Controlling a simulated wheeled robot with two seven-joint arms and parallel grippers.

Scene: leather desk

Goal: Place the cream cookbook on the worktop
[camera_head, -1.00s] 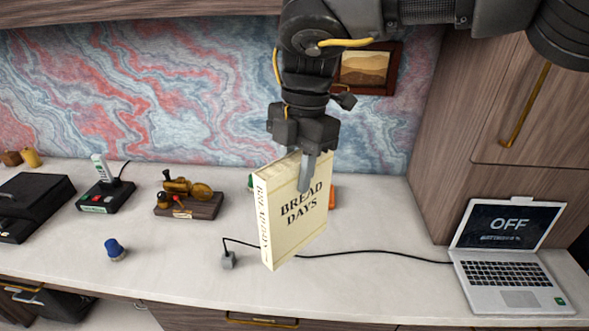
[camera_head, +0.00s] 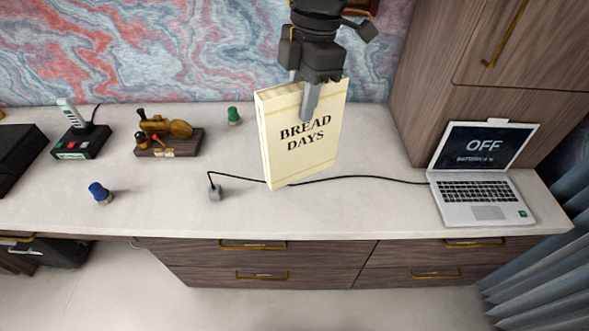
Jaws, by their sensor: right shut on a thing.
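The cream cookbook (camera_head: 300,160), lettered "BREAD DAYS", is upright and slightly tilted in the middle of the camera_head view. My right gripper (camera_head: 308,103) comes down from above and is shut on its top edge, one finger showing on the front cover. The book hangs in front of the worktop's (camera_head: 330,212) middle; whether its lower edge touches the surface I cannot tell. It hides part of the worktop behind it. My left gripper is not in view.
A black cable with a grey plug (camera_head: 215,191) runs behind the book to the laptop (camera_head: 480,180) at right. A blue stamp-like object (camera_head: 99,192), a green one (camera_head: 233,116), a brass device (camera_head: 168,137) and a phone on a dock (camera_head: 80,140) stand left. The front middle is clear.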

